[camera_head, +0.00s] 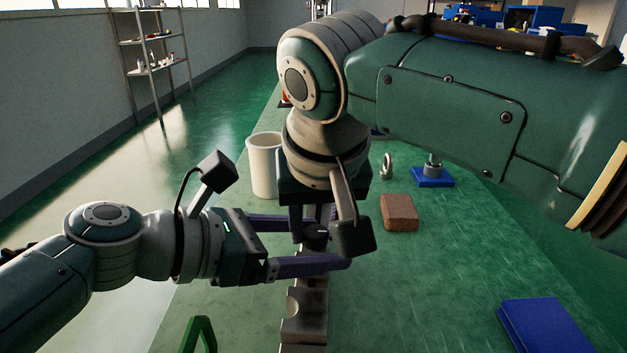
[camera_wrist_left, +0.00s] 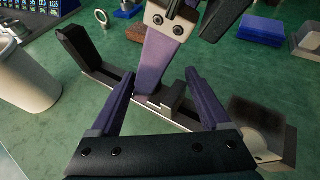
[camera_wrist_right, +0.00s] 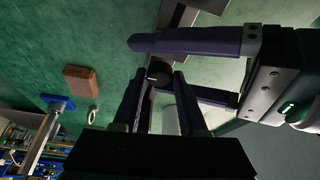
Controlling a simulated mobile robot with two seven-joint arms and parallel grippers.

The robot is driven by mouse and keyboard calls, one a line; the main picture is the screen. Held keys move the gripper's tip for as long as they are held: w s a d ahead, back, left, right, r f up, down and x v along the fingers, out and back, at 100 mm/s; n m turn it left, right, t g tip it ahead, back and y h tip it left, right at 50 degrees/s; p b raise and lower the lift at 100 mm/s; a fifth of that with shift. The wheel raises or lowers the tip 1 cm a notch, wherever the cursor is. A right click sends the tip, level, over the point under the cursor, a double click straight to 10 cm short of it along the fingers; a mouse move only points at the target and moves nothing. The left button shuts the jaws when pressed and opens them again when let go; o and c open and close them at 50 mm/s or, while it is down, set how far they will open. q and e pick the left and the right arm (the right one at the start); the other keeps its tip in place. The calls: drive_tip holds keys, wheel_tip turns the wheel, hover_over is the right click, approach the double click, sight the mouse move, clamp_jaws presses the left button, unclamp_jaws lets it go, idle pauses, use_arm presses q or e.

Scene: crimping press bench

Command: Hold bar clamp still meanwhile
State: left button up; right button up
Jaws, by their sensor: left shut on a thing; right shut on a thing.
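The bar clamp (camera_head: 305,312) runs away from me along the bench, its near part grey metal. In the left wrist view its bar lies on the green top, with a dark upright end (camera_wrist_left: 82,45) at the far side. My left gripper (camera_head: 325,242) reaches in from the left with purple fingers on either side of the clamp's middle, shut on it. My right gripper (camera_head: 312,226) points down from above, its fingers close around a dark round part (camera_wrist_right: 158,74) of the clamp. The two grippers are crowded together and hide the clamp's middle in the head view.
A white cup (camera_head: 264,165) stands left of my right gripper. A brown block (camera_head: 399,213), a metal ring (camera_head: 387,166) and a blue-based post (camera_head: 433,177) lie to the right. A blue block (camera_head: 545,326) and a green piece (camera_head: 199,336) are near the front. The bench's right middle is clear.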

use_arm(q)
drive_tip(key=shift+w+a, duration=0.2)
clamp_jaws()
idle(0.6)
drive_tip(key=o, duration=0.6)
unclamp_jaws()
drive_tip(key=shift+a, duration=0.1)
drive_tip(key=shift+c, duration=0.2)
drive_tip(key=shift+o, duration=0.5)
